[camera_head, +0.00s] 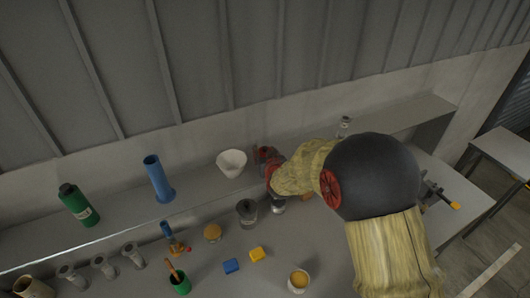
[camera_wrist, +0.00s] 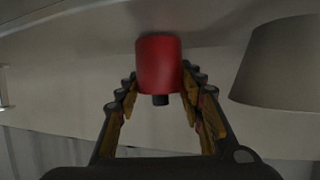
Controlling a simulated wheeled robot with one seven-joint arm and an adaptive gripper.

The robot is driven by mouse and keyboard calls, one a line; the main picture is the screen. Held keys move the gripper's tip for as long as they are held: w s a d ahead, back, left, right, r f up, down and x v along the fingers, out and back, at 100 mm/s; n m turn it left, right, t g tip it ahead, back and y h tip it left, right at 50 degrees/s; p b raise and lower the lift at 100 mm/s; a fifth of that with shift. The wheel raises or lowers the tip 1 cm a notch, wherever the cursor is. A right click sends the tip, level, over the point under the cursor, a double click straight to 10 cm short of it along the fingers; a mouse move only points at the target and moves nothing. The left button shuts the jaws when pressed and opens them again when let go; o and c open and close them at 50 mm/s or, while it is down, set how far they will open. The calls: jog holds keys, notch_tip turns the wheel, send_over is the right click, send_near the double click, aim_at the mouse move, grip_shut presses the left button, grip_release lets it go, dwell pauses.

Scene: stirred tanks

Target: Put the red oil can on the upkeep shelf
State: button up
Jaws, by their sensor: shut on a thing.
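The red oil can (camera_wrist: 158,62) is between the fingers of my gripper (camera_wrist: 158,100) in the wrist view. My gripper is shut on it. The can's dark cap end points toward the bottom of that picture. In the head view, my gripper (camera_head: 264,157) is over the long grey shelf (camera_head: 120,208) along the wall, just right of a white bowl (camera_head: 231,162). The can is hard to make out there, among the dark red parts of the gripper. I cannot tell whether the can touches the shelf.
A blue cylinder (camera_head: 158,180) and a green bottle (camera_head: 77,204) stand farther left on the shelf. A small clear-looking vessel (camera_head: 344,126) stands to the right. Below, the bench holds a dark grey pot (camera_head: 246,212), blue block (camera_head: 231,266), yellow block (camera_head: 257,254) and cup (camera_head: 298,281).

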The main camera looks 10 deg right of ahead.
jog(key=shift+f, duration=0.15)
jog(key=o, duration=1.2)
jog(key=shift+r, duration=0.2)
jog(key=s+a+r+g+y+b, duration=0.15)
jog(key=s+r, duration=0.45)
jog(key=s, duration=0.6)
jog(key=s+a+r+g, duration=0.15)
jog(key=s+r, duration=0.45)
jog(key=s, duration=0.7)
jog(key=s+d+g, duration=0.1)
jog(key=s, duration=0.5)
jog(key=s+r+g, duration=0.1)
jog(key=s+g, duration=0.1)
jog(key=s, duration=0.4)
jog(key=s+d+g, duration=0.1)
jog(key=s, duration=0.5)
jog(key=shift+d+r+n+g+h, duration=0.25)
jog(key=shift+d+n+g, duration=0.1)
jog(key=shift+n+g, duration=0.05)
